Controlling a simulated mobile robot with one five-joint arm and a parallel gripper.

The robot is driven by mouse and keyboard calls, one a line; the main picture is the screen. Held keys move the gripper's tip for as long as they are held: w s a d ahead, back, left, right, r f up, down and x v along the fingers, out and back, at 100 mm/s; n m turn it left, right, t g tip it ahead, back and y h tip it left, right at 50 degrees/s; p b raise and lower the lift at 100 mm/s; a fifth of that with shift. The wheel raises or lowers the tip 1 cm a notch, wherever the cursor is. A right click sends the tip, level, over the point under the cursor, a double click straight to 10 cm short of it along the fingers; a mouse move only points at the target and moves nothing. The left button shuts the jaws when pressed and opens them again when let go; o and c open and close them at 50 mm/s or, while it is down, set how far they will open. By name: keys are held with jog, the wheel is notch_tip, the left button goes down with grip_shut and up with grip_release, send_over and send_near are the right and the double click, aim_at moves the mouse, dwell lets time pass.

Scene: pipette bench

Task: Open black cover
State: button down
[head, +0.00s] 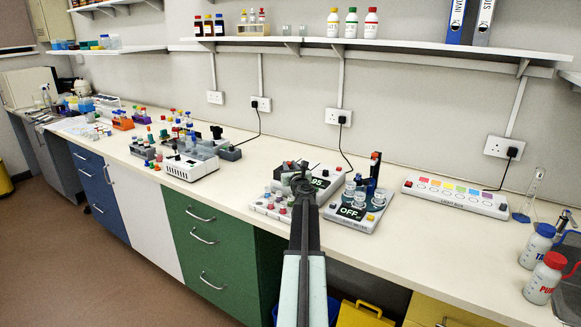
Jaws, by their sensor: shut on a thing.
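A white block device (262,209) with a dark display reading 95 stands on the bench in the middle of the head view. Small colored tubes or caps stand along its front. The black cover (291,165) appears as dark parts at the back of this device, mostly hidden by my gripper. My gripper (303,178) reaches over the device from the front and is shut, apparently on the cover's edge or handle. The exact contact is too small to see. I cannot tell how far the cover is raised.
A scale reading OFF (352,212), with clear cups and a dark upright tool, stands close on the right. A white box with colored labels (455,196) lies farther right. Another white device (191,167) stands left. Bare bench lies in front of the labeled box.

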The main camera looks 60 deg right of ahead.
jog(key=d, duration=0.4)
jog(key=c, duration=1.3)
grip_release()
jog(key=shift+a, duration=0.1)
jog(key=shift+o, duration=0.2)
jog(key=shift+s+a, duration=0.1)
jog(key=v, duration=0.7)
jog(key=shift+s+a, duration=0.25)
